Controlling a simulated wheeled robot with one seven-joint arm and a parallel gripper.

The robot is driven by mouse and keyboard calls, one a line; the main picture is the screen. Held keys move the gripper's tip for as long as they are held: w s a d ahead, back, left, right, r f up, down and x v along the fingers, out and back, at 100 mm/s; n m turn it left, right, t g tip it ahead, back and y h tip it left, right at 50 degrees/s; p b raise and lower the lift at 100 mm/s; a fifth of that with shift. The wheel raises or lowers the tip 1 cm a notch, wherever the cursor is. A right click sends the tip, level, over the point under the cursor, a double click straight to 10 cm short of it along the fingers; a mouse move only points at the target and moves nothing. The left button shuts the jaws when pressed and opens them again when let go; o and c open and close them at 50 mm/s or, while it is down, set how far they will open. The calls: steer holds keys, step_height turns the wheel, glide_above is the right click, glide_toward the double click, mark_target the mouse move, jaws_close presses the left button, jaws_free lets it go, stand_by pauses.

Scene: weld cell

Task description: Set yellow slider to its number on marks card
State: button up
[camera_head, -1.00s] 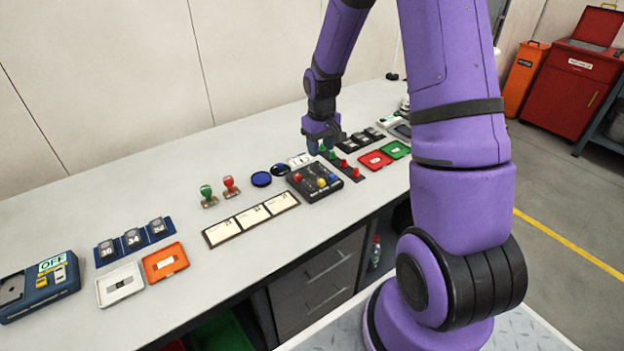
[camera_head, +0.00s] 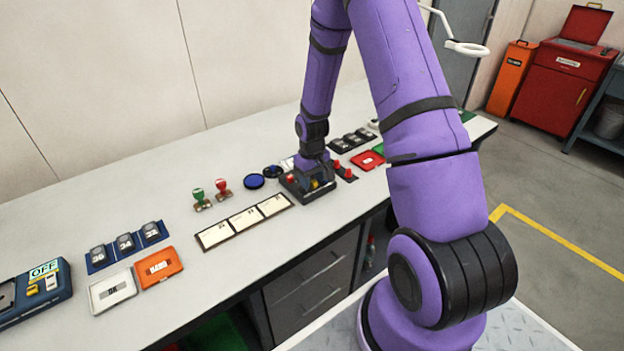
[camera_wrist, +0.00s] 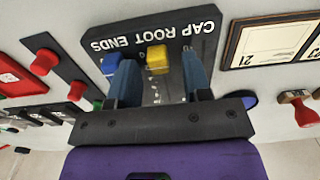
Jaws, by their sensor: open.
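The yellow slider (camera_wrist: 157,60) stands on the dark slider box (camera_wrist: 196,42), which is lettered "CAP ROOT ENDS". My gripper (camera_wrist: 155,75) is open over the box, with the yellow slider between its two blue fingers and apart from both in the picture. A blue knob (camera_wrist: 111,64) shows beside the left finger. In the head view my gripper (camera_head: 314,184) hides much of the box (camera_head: 320,193); a little of the yellow slider (camera_head: 315,184) and a red knob (camera_head: 291,179) show. I cannot tell which of the cards is the marks card.
A framed row of cream cards (camera_head: 243,222) lies left of the box. Red knobs on a dark strip (camera_wrist: 60,72) and a red tray (camera_wrist: 20,78) are close by.

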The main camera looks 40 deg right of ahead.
steer(key=shift+f, duration=0.1)
jaws_close()
steer(key=w, duration=0.8)
steer(key=shift+a, duration=0.15)
jaws_free()
step_height(320, 180, up, 11)
stand_by(0.6)
